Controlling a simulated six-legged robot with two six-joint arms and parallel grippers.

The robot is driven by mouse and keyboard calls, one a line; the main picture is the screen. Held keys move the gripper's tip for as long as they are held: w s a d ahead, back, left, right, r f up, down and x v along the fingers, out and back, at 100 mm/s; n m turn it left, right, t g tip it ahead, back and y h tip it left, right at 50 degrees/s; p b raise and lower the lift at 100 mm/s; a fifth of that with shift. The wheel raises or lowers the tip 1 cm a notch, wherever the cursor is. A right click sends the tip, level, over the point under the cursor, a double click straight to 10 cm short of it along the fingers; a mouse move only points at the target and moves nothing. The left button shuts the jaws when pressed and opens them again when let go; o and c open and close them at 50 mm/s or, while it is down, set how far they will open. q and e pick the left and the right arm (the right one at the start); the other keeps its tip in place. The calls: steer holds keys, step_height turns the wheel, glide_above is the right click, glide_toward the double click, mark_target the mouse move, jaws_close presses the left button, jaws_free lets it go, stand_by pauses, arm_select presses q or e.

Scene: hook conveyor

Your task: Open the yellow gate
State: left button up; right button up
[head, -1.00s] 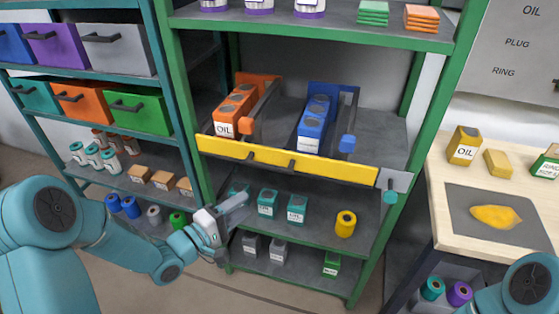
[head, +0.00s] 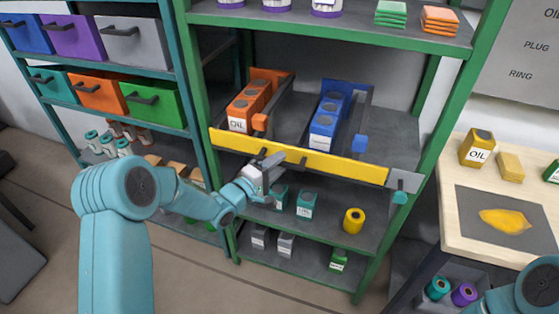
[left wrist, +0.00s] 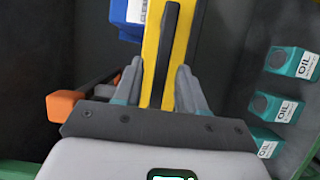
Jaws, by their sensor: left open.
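The yellow gate (head: 345,167) is a long bar across the front edge of the middle shelf of the green rack. It stands upright in front of the orange and blue cartons. My left gripper (head: 268,163) is at the gate's front, left of its middle. In the left wrist view the gripper (left wrist: 160,88) is open, with the yellow gate (left wrist: 151,50) and its dark handle (left wrist: 170,50) showing between the fingers. I cannot tell whether the fingers touch the handle. My right gripper is out of view.
Orange oil cartons (head: 243,112) and blue cartons (head: 324,125) stand behind the gate. Teal oil cartons (head: 306,204) and a yellow roll (head: 353,221) stand on the shelf below. A wooden table (head: 455,207) is at the right. The floor before the rack is clear.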

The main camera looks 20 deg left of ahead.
arm_select(q)
steer(key=shift+w+d, duration=0.3)
steer(key=shift+w, duration=0.25)
